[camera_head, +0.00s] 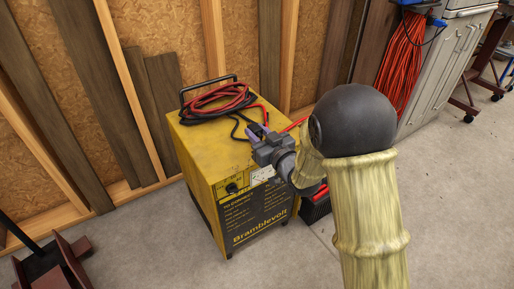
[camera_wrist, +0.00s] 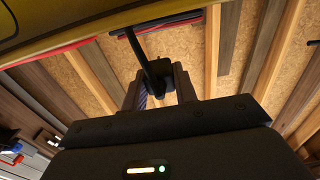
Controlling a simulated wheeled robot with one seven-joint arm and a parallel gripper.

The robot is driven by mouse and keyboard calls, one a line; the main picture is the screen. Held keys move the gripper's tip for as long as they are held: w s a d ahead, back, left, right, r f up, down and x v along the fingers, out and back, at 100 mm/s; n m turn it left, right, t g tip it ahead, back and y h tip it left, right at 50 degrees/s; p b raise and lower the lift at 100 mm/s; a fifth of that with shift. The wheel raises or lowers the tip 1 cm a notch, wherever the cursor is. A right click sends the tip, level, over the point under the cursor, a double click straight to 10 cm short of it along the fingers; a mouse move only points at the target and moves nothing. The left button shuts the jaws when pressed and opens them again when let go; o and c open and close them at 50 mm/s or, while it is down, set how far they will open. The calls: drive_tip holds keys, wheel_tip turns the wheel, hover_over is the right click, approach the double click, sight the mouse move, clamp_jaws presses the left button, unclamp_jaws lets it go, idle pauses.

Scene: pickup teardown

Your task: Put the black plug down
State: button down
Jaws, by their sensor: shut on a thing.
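My gripper (camera_head: 261,134) is at the right side of the yellow Bramblevolt machine (camera_head: 200,148), around the height of its top. In the wrist view, my gripper (camera_wrist: 160,92) is shut on the black plug (camera_wrist: 162,70), which sits between the two fingers. A black cable (camera_wrist: 137,48) runs from the plug up toward the yellow underside edge in the picture. In the head view I cannot make out the plug clearly at the fingertips. Red and black cables (camera_head: 218,98) lie coiled on the machine's top.
A black box with red parts (camera_head: 316,208) stands on the floor right of the machine, partly hidden by my arm. Orange cable (camera_head: 400,62) hangs by a grey cabinet (camera_head: 440,75). A dark red metal piece (camera_head: 55,266) lies front left. Concrete floor in front is clear.

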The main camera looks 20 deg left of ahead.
drive_tip(key=shift+f+b, duration=1.4)
drive_tip(key=shift+f, duration=1.05)
drive_tip(key=shift+f, duration=0.2)
drive_tip(key=c, duration=1.1)
unclamp_jaws()
drive_tip(key=shift+r, duration=0.15)
